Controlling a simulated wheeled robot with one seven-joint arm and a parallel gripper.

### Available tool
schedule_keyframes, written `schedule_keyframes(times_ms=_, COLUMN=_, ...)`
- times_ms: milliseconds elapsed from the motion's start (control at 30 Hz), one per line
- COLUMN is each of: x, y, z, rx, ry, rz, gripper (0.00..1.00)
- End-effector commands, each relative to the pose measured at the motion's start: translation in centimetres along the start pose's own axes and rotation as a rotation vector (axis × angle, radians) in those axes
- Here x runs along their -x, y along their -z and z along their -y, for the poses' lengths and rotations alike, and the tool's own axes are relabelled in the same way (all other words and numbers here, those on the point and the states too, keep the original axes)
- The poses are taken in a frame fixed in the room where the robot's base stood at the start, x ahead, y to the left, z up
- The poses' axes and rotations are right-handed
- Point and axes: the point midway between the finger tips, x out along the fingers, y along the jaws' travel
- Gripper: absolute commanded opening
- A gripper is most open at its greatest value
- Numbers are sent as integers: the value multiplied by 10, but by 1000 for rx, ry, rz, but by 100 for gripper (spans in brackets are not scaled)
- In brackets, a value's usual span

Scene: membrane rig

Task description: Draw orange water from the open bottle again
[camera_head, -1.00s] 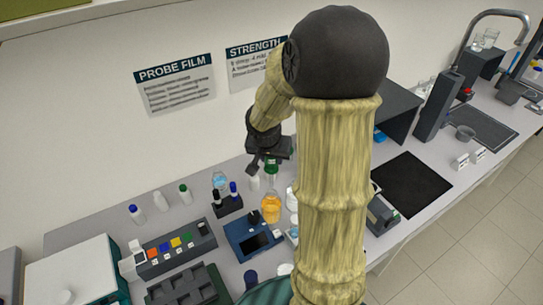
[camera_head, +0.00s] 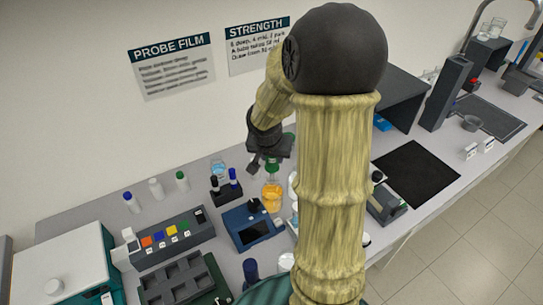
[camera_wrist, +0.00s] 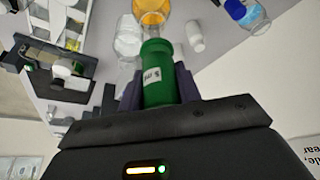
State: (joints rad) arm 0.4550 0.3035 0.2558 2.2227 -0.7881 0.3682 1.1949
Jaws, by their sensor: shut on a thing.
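My gripper (camera_head: 266,166) is shut on a green tool with a cylindrical green grip (camera_wrist: 158,72); the grip carries a small white label whose text I cannot read for sure. In the head view the green part (camera_head: 271,171) shows just below the jaws, above a clear bottle of orange water (camera_head: 271,198). The orange water also shows at the top edge of the wrist view (camera_wrist: 151,9), beyond the green grip. The tool's lower end is not clear, and I cannot tell whether it is inside the bottle.
A blue device with a dark screen (camera_head: 252,228) stands left of the orange bottle. A dark holder with blue- and black-capped vials (camera_head: 227,188) is behind it. A white bottle (camera_wrist: 195,37) stands near the orange one. A black mat (camera_head: 414,178) lies clear at right.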

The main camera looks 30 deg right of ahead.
Motion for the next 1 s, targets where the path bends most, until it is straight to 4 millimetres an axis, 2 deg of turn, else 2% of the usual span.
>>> schedule_keyframes(times_ms=33, x=-7, y=-3, z=0, rx=0, ry=0, rz=-1, gripper=6)
schedule_keyframes(times_ms=400, x=-26, y=-12, z=2, rx=5, ry=2, rz=-1, gripper=6)
schedule_keyframes(times_ms=867, x=-29, y=-13, z=1, rx=2, ry=1, rz=0, gripper=6)
schedule_keyframes(times_ms=900, x=-29, y=-13, z=1, rx=2, ry=1, rz=0, gripper=26)
schedule_keyframes(times_ms=1000, x=-29, y=-13, z=1, rx=2, ry=1, rz=0, gripper=6)
